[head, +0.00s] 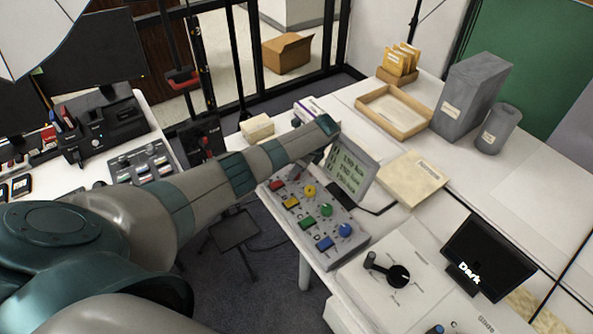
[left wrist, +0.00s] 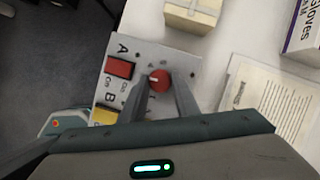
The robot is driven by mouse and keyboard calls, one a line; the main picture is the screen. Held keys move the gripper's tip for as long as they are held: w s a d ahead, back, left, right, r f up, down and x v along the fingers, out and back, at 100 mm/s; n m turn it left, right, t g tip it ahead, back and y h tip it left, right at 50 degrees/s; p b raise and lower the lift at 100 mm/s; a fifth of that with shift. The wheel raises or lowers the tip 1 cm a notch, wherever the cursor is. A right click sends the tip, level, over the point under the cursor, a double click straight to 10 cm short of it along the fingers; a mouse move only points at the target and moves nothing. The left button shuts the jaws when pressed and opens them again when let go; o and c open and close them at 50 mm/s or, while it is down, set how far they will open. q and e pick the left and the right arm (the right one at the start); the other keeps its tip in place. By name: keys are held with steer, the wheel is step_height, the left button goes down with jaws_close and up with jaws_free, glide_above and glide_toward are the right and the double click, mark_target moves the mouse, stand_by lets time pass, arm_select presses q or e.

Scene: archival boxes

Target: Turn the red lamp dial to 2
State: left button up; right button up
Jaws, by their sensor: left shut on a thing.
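The red lamp dial (left wrist: 159,80) is a round red knob on a grey lamp panel (left wrist: 181,58), in the row marked A beside a red button (left wrist: 120,68). My left gripper (left wrist: 161,84) is shut on the dial, one finger on each side. A white pointer mark shows on the dial, toward the left in the left wrist view; the small figures around it are too blurred to read. In the head view the panel (head: 331,239) stands on the white table, and my left arm reaches over its far end, where the dial is mostly hidden. My right gripper is not in view.
The panel also carries yellow (head: 310,190), green (head: 326,210) and blue (head: 345,230) knobs with matching buttons. A screen (head: 351,174) with text stands behind it. A folder (head: 413,179), a wooden tray (head: 391,112) and a black rotary switch (head: 398,275) are nearby.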

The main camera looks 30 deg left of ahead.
arm_select(q)
steer(key=n+g+b, duration=0.1)
steer(key=n, duration=0.1)
steer(key=n+b, duration=0.1)
steer(key=n, duration=0.1)
steer(key=shift+w+f+g+b, duration=0.2)
steer(key=shift+g+b, duration=0.1)
steer(key=shift+g, duration=0.1)
steer(key=shift+a+r+n+g+h+b, duration=0.1)
steer(key=shift+n+g+h+b, duration=0.35)
steer(key=shift+n+b, duration=0.85)
steer(key=shift+n+p, duration=0.3)
steer(key=shift+n, duration=0.1)
steer(key=o, duration=1)
steer(key=shift+r, duration=0.2)
